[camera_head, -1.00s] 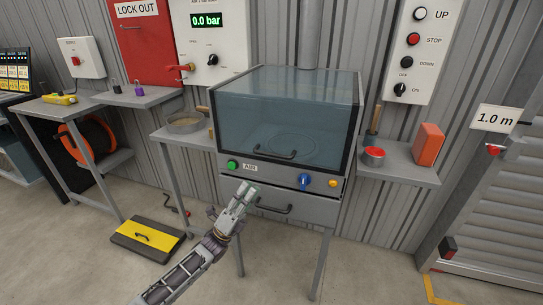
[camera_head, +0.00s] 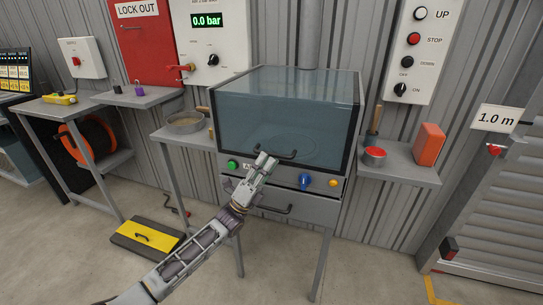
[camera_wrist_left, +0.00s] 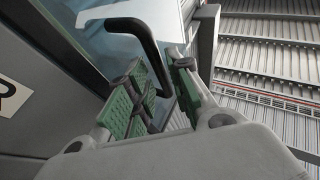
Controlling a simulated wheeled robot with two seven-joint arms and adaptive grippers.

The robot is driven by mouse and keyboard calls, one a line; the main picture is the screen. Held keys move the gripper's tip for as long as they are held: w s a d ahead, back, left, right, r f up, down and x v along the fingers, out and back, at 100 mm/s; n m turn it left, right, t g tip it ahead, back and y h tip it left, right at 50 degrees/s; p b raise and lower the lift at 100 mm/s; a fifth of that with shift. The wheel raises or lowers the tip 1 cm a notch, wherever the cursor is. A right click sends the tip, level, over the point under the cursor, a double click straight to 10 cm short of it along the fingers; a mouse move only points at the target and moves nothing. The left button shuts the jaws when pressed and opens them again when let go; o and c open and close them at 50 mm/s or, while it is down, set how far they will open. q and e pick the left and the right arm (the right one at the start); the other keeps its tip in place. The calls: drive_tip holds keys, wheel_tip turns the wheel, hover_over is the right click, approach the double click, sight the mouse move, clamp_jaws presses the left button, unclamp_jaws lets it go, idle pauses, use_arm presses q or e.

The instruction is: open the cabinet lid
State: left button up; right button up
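The cabinet (camera_head: 322,207) is grey, with a tinted glass lid (camera_head: 290,115) that is down. The black lid handle (camera_head: 290,156) is on the lid's lower front edge; in the left wrist view the handle (camera_wrist_left: 147,38) is a bent black bar. My left gripper (camera_head: 267,160) is at the handle's left part and hides some of it. In the left wrist view its green-padded fingers (camera_wrist_left: 163,80) are apart, with the handle's end reaching into the gap between them. A firm grip does not show. My right gripper is in neither view.
Below the lid are a green button (camera_head: 232,165), a blue knob (camera_head: 304,181), a yellow button (camera_head: 333,183) and a drawer with its own black handle (camera_head: 275,210).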

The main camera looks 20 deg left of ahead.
sight(272, 155)
use_arm(q)
drive_tip(key=shift+x, duration=1.55)
drive_tip(key=shift+c, duration=0.2)
clamp_jaws()
